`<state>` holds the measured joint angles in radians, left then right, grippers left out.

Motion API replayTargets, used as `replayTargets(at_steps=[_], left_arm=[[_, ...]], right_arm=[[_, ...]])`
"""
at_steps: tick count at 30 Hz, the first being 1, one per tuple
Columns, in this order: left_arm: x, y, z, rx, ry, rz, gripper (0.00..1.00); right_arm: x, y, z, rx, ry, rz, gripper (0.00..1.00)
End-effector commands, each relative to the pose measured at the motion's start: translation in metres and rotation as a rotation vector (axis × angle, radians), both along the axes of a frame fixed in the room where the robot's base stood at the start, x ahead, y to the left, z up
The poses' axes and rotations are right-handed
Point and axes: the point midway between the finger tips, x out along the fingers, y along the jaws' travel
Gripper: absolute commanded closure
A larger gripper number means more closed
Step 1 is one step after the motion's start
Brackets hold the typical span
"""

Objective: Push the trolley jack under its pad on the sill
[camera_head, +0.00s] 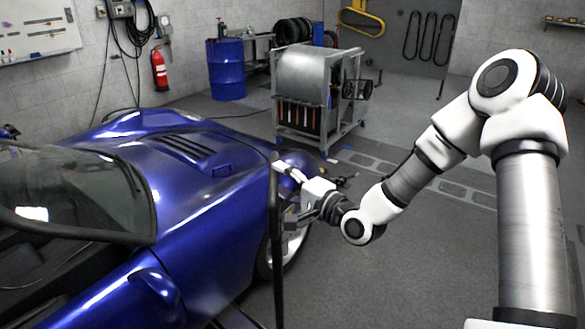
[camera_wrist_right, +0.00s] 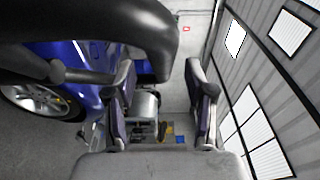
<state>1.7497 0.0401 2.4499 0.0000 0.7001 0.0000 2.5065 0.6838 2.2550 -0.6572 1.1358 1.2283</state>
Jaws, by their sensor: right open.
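The trolley jack shows by its dark upright handle (camera_head: 276,245), which rises beside the blue car (camera_head: 215,190); the jack's body and its pad are out of sight. My right gripper (camera_head: 289,195) is open beside the upper part of the handle, with no clear hold on it. In the right wrist view, a thick dark bar (camera_wrist_right: 110,28), likely the handle's grip, crosses the top of the picture close to the camera. The open, empty fingers (camera_wrist_right: 163,105) are below it. Contact cannot be told. My left gripper is not in view.
The car's front wheel (camera_head: 270,255) stands just behind the handle. A metal dynamometer cabinet (camera_head: 307,75) and a blue drum (camera_head: 226,70) stand at the back. A fire extinguisher (camera_head: 159,70) hangs on the wall. The grey floor (camera_head: 400,270) right of the handle is clear.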

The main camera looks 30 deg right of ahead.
Motion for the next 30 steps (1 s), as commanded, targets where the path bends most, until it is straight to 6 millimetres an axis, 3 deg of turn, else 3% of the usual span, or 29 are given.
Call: replayTargets(at_steps=[12, 15, 26, 29, 30], left_arm=[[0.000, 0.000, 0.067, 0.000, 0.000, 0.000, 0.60], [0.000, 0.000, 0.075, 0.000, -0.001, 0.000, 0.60], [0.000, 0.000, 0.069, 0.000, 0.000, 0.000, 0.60], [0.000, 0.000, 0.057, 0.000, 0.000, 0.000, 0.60], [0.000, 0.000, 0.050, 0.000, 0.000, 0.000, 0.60]], right_arm=[[-0.071, -0.020, 0.009, 0.008, 0.005, -0.004, 0.46], [-0.082, -0.021, 0.006, 0.004, 0.002, -0.002, 0.46], [-0.086, -0.021, -0.007, -0.001, 0.010, 0.000, 0.46], [-0.091, -0.012, -0.041, -0.037, 0.070, 0.033, 0.46], [-0.094, -0.002, -0.063, -0.072, 0.110, 0.068, 0.46]])
